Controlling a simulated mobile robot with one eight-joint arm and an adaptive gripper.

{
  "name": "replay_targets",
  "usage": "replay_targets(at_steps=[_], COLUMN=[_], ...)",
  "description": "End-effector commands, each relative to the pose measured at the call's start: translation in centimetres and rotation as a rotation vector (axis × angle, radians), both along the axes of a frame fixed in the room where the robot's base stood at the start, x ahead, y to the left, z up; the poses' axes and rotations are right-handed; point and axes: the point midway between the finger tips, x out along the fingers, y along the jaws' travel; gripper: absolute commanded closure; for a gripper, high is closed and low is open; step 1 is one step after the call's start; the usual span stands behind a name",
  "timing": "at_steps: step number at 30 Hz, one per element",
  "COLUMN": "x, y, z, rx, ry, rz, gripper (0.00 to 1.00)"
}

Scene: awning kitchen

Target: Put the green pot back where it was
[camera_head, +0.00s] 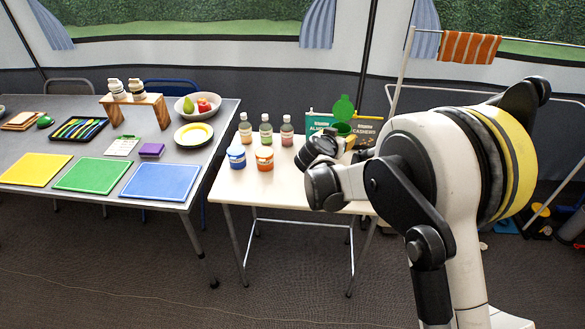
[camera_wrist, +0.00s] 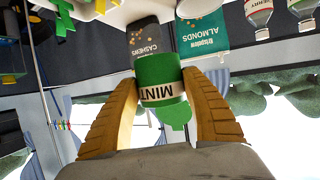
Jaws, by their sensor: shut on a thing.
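The green pot (camera_wrist: 160,75) has a white band with the word MINT. In the wrist view, which looks upside down, it sits between the two yellow fingers of my gripper (camera_wrist: 161,92), and the fingers are shut on it. A flat green piece (camera_wrist: 175,115) shows beside the pot. In the head view the pot (camera_head: 342,129) is above the right part of the pale table (camera_head: 290,190), with the round green piece (camera_head: 344,106) over it. My gripper (camera_head: 349,143) is mostly hidden behind my arm there. Whether the pot touches the table is unclear.
An almonds packet (camera_head: 318,122) and a cashews packet (camera_head: 367,129) stand behind the pot. The pale table's front left is clear. A grey table (camera_head: 185,170) stands further left.

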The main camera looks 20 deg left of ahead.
Motion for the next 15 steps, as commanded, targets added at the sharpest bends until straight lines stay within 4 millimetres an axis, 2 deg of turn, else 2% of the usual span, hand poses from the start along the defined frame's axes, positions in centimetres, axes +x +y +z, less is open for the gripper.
replay_targets(at_steps=[1,3,6,10,15], x=[0.4,0.8,0.9,0.7,0.4], y=[2.8,6.1,10.0,13.5,15.5], z=[-0.7,-1.7,-3.1,-4.5,-5.7], rx=[0.000,0.000,0.001,0.002,0.004], ry=[0.000,-0.002,-0.004,-0.005,-0.006], rz=[0.018,0.038,0.060,0.080,0.091], gripper=[0.79,0.79,0.79,0.79,0.79])
